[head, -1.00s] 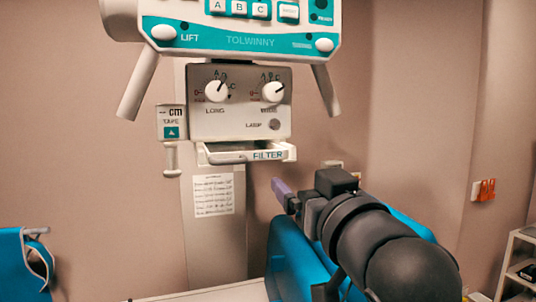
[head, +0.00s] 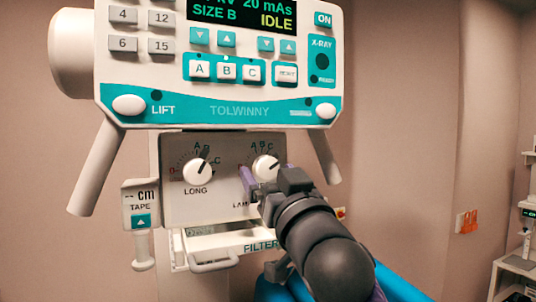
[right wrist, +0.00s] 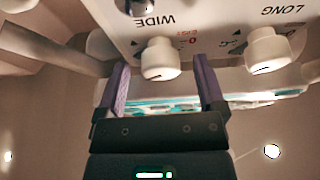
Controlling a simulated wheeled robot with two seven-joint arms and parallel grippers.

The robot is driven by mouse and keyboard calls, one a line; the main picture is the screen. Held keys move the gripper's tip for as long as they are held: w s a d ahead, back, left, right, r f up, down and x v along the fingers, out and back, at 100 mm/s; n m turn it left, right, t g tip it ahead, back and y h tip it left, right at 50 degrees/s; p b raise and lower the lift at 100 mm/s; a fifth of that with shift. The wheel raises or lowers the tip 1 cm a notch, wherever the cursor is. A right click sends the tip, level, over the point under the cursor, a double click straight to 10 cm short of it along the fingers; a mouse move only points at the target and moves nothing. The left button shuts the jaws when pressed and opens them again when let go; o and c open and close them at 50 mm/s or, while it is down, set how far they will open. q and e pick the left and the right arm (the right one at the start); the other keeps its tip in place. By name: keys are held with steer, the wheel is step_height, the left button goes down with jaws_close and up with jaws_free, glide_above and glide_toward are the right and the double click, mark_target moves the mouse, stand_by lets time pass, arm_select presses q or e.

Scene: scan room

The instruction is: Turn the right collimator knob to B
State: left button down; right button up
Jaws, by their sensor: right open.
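The right collimator knob (head: 265,167) is a round white dial under the letters A, B and C. Its black pointer leans to the upper right, to the right of the B mark. In the right wrist view, seen upside down, this knob (right wrist: 160,58) carries the label WIDE and sits between the two purple fingers. My right gripper (head: 260,183) is open in front of it, with a gap on each side of the knob. In the head view the gripper hides part of the dial and its label. My left gripper is not in view.
The LONG knob (head: 197,171) is to the left on the same panel (head: 222,200). The control head above shows SIZE B and IDLE (head: 240,16). Slanted handles (head: 97,168) hang at both sides. The filter tray (head: 208,248) is below.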

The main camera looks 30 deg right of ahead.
steer(key=shift+w+r, duration=0.2)
steer(key=shift+w, duration=0.4)
jaws_close()
steer(key=shift+n+p, duration=0.3)
steer(key=shift+n, duration=0.1)
steer(key=n+y+p, duration=0.1)
steer(key=n, duration=0.1)
steer(key=n+y+p, duration=0.1)
steer(key=n, duration=0.2)
steer(key=n+g+y+p, duration=0.1)
steer(key=n+y, duration=0.1)
steer(key=n, duration=0.1)
steer(key=shift+d+r+p, duration=0.2)
steer(key=shift+r+p, duration=0.05)
steer(key=shift+p, duration=0.15)
steer(key=shift+d+f+n+g+y+p, duration=0.1)
steer(key=shift+n+g+y+p, duration=0.45)
steer(key=shift+n+p, duration=0.7)
steer(key=shift+n+g+y+p, duration=0.35)
steer(key=shift+n+y+p, duration=0.4)
steer(key=shift+n, duration=0.9)
